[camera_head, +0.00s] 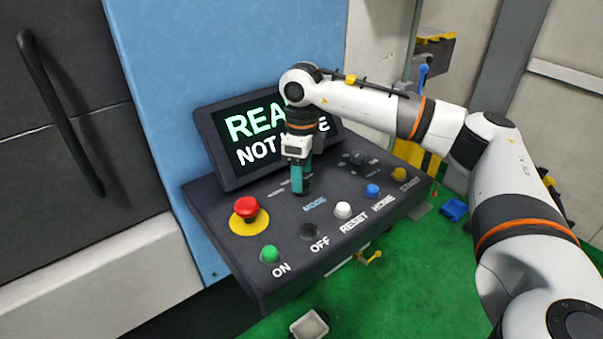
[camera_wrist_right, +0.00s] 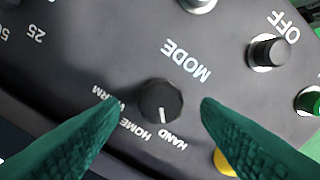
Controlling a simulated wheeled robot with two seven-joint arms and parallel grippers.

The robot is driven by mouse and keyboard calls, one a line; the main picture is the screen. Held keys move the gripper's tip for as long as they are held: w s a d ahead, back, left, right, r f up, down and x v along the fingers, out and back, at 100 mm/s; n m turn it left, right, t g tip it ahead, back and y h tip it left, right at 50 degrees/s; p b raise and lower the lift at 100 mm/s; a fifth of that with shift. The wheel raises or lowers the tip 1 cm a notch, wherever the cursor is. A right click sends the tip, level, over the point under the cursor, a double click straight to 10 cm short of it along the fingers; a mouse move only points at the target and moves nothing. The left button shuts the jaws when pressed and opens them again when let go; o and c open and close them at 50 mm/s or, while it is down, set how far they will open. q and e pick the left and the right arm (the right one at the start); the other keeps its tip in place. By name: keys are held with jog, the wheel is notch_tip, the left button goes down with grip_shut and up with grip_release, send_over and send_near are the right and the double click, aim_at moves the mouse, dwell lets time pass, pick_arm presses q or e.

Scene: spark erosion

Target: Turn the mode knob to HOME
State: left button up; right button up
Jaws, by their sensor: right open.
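The mode knob (camera_wrist_right: 161,101) is a dark round knob on the sloped control panel, below its MODE label in the right wrist view. Its white pointer line points nearly straight down in that view, closer to the HAND label (camera_wrist_right: 172,139) than to the HOME label (camera_wrist_right: 135,127). My right gripper (camera_wrist_right: 160,106) is open, with one teal finger on each side of the knob and a visible gap to both. In the head view my right gripper (camera_head: 301,180) is over the panel and largely hides the knob. My left gripper is not in view.
The panel (camera_head: 240,275) also carries a red emergency button (camera_head: 246,208), a green ON button (camera_head: 269,254), a black OFF button (camera_head: 308,231), a white RESET button (camera_head: 343,210) and a blue HOME button (camera_head: 372,191). The screen (camera_head: 225,150) stands behind, partly covered by my arm.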

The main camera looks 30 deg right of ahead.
jog(key=shift+f, duration=1.15)
jog(key=c, duration=1)
